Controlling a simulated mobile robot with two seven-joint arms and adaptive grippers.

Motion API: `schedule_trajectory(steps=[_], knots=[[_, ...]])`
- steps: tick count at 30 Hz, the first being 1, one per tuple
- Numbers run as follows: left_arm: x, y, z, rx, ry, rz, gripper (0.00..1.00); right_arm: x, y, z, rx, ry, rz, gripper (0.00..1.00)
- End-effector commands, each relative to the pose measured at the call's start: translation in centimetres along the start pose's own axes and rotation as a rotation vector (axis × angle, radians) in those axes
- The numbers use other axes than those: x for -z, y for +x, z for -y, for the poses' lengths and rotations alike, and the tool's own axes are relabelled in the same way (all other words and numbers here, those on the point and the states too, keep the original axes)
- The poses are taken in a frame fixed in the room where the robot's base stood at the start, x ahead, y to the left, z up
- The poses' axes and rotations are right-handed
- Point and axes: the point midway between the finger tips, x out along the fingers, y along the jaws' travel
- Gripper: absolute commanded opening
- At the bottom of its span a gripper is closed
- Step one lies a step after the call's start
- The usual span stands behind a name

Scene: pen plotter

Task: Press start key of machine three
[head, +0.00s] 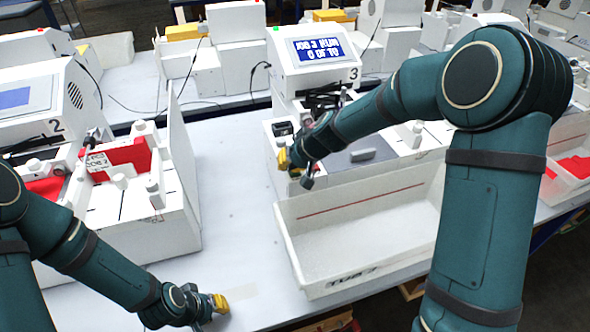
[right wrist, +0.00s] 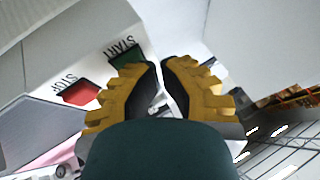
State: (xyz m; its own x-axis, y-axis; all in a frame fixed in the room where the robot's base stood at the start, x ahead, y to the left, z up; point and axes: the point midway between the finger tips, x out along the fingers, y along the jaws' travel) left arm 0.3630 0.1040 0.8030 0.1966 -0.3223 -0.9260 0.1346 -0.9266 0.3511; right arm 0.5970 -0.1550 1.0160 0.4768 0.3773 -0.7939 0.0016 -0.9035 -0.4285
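A white tub (head: 330,270) stands in front of machine three. Machine two (head: 40,100), with red pieces (head: 120,157) in its bed, stands at left. The white table (head: 228,215) is clear between them. More machines line the back.

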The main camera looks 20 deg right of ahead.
Motion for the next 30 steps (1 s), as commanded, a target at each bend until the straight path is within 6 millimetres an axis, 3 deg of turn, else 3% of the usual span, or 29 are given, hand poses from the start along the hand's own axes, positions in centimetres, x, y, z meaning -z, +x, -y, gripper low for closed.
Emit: schedule_trajectory(steps=[20,30], knots=[[-0.3,-0.7,-0.2,0.004,-0.002,0.014,0.34,1.2,-1.0,0.6,-0.001,-0.001,-0.002,0.0],[0.0,-2.9,-1.1,0.002,0.0,0.014,0.34,2.4,-3.2,1.8,0.0,-0.002,-0.002,0.0]])
